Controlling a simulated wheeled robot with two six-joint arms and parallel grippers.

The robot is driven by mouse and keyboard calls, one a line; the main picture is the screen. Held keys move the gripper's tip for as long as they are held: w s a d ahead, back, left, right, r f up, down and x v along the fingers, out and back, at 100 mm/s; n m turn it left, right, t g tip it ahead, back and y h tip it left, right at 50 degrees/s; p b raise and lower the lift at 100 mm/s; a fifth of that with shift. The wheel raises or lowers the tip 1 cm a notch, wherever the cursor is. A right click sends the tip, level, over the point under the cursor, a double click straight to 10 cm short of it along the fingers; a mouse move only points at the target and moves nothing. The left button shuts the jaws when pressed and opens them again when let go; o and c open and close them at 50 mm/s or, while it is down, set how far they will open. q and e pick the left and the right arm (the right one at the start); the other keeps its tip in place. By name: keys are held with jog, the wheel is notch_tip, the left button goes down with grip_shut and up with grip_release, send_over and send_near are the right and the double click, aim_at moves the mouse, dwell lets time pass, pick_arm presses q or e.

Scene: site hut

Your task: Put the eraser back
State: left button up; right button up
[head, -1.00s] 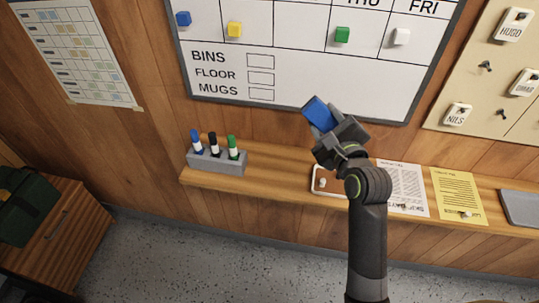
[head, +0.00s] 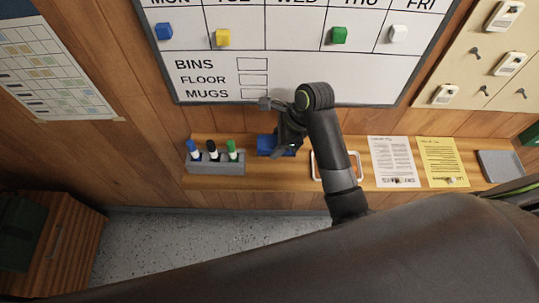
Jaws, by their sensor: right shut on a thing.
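The blue eraser (head: 266,146) is in my right gripper (head: 284,144), low at the shelf between the marker holder and the white-rimmed tray. My right gripper is shut on it and hides part of it. I cannot tell whether the eraser touches the shelf. The whiteboard (head: 300,75) hangs above the shelf. My left gripper is not in view.
The wooden shelf (head: 260,178) holds a grey marker holder (head: 215,168) with three markers close left of the eraser. The white-rimmed tray (head: 318,166), white and yellow sheets (head: 443,160) and a grey pad (head: 500,165) lie to the right.

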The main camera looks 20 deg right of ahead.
send_over(272, 167)
jog(key=d, duration=0.2)
jog(key=f, duration=0.4)
jog(key=shift+s+a+f+p, duration=0.15)
jog(key=shift+s+a+p, duration=0.1)
jog(key=shift+s+p, duration=0.05)
jog(key=shift+f, duration=0.65)
notch_tip(272, 167, down, 3)
jog(key=shift+w+a+f+p, duration=0.1)
jog(key=shift+p, duration=0.3)
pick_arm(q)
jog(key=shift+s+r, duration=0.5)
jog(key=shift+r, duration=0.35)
pick_arm(e)
jog(key=shift+f, duration=0.35)
jog(key=o, duration=0.9)
jog(key=shift+f, duration=0.1)
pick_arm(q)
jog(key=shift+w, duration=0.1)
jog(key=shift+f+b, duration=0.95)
pick_arm(e)
jog(key=v, duration=1.2)
